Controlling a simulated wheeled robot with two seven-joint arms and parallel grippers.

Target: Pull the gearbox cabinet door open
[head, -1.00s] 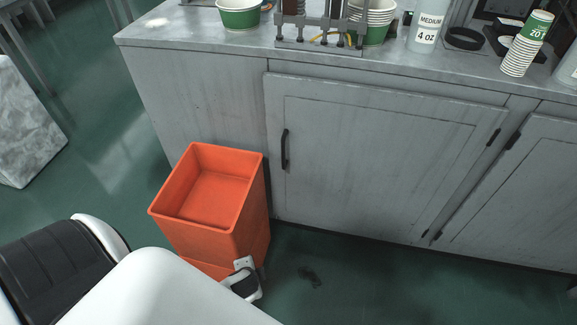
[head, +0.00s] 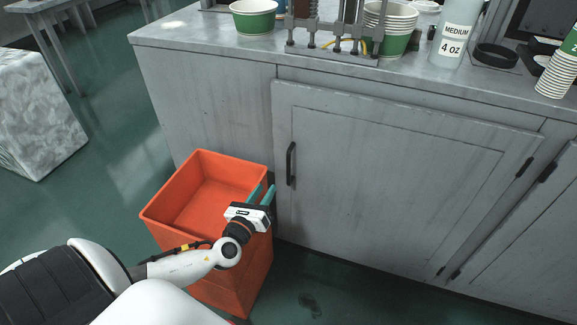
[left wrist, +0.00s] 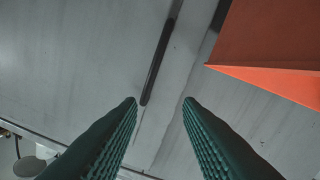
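The grey cabinet door (head: 390,180) is shut, with a black vertical handle (head: 290,163) near its left edge and hinges on its right. My left gripper (head: 265,193) is in front of the handle, a little lower and to its left, over the right rim of the orange bin. In the left wrist view, its two green ribbed fingers (left wrist: 160,100) are apart with nothing between them. The handle (left wrist: 158,60) lies beyond the fingertips there, and no contact shows. My right gripper is not in view.
The orange bin (head: 165,205) stands on the floor at the cabinet's left front, close to my left arm. It also shows in the left wrist view (left wrist: 265,50). The worktop (head: 220,50) holds paper cups, bottles and a metal rack. The floor right of the bin is clear.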

